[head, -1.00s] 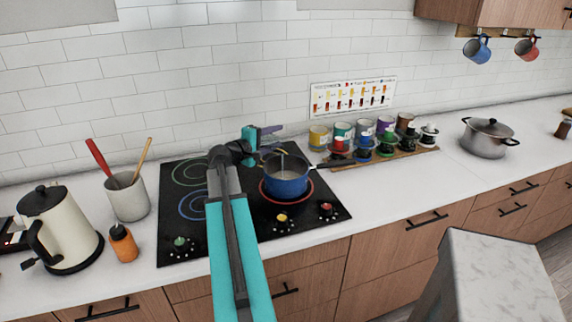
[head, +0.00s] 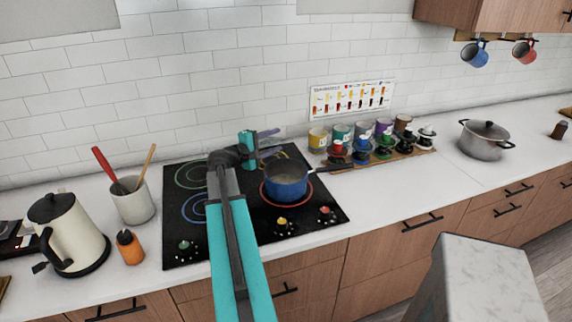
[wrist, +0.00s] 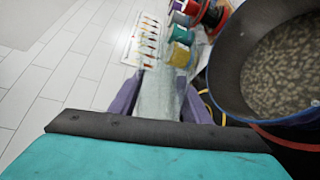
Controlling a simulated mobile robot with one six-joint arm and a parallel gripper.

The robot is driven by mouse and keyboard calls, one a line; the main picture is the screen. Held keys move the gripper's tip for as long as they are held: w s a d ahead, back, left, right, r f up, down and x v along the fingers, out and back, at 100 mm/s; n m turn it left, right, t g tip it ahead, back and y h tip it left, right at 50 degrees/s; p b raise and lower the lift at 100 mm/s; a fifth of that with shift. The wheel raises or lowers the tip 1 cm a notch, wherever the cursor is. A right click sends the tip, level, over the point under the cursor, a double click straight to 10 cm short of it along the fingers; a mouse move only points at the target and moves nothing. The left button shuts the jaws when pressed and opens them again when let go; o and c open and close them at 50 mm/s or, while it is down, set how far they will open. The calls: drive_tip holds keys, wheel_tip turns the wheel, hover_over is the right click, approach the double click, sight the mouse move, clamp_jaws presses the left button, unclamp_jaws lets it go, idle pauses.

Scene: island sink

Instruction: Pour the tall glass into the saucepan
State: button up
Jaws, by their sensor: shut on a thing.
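My gripper (wrist: 158,100) has its purple fingers shut on the tall glass (wrist: 157,88), which looks clear and pale in the wrist view. In the head view my gripper (head: 266,137) is above the cooktop, just behind and left of the saucepan. The glass is hard to make out there, and its tilt and fill are unclear. The blue saucepan (head: 287,187) sits on the front right burner, its dark handle pointing right. In the wrist view the saucepan (wrist: 222,75) is right of the glass and apart from it, holding brownish, speckled contents.
A steel pot (head: 484,142) is farther right. A kettle (head: 72,235), an orange bottle (head: 129,248) and a utensil crock (head: 133,204) stand left. Counter between board and front edge is clear.

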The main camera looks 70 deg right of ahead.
drive_tip(key=shift+w+d+p, duration=0.1)
drive_tip(key=shift+w+p, duration=0.1)
drive_tip(key=shift+p, duration=0.3)
drive_tip(key=shift+w+d+f+n+g+h+p, duration=0.15)
drive_tip(key=shift+w+f+n+g+p, duration=0.35)
drive_tip(key=shift+n+p, duration=1.5)
drive_tip(key=shift+w+d+f+n+g+h+p, duration=0.1)
drive_tip(key=shift+w+d+f+n+g+p, duration=0.2)
drive_tip(key=shift+f+n+p, duration=1.6)
drive_tip(key=shift+w+d+r+n+g+h+p, duration=0.1)
drive_tip(key=shift+w+r+n+g+p, duration=0.7)
drive_tip(key=shift+n, duration=2.4)
drive_tip(key=shift+s+f+t+p, duration=0.25)
drive_tip(key=shift+f+t+p, duration=0.1)
drive_tip(key=shift+t, duration=0.15)
